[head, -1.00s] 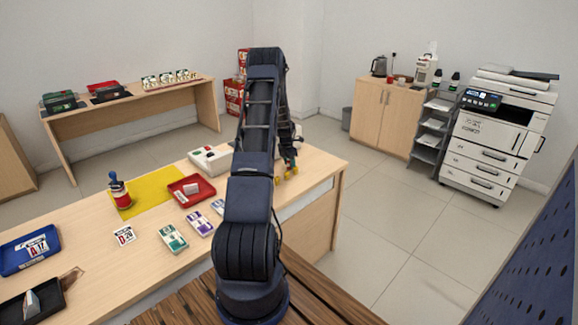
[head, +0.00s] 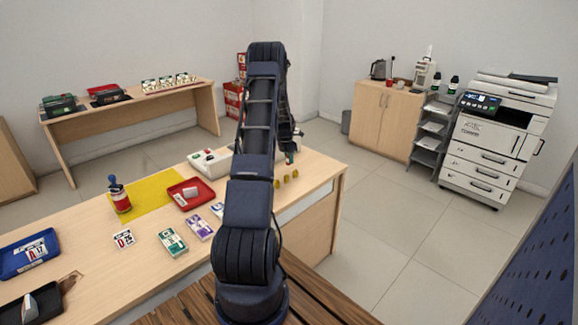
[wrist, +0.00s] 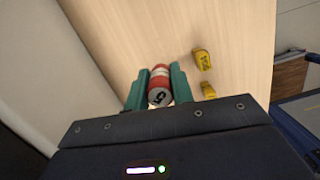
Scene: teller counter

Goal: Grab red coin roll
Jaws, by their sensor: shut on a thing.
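The red coin roll (wrist: 161,85) has a white band and a pale end face, and lies between the green fingers in the wrist view. My gripper (wrist: 160,82) is shut on it, one finger on each side. The counter surface lies behind the roll; I cannot tell whether the roll touches it. In the head view my arm hides the roll and most of the gripper, at the counter's far right part.
Yellow coin rolls (wrist: 202,60) lie just right of my gripper; they also show in the head view (head: 287,181). A white box-like device (head: 209,161) stands left of the arm. A red tray (head: 191,193) and banded note bundles (head: 173,241) are on the counter (head: 95,255).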

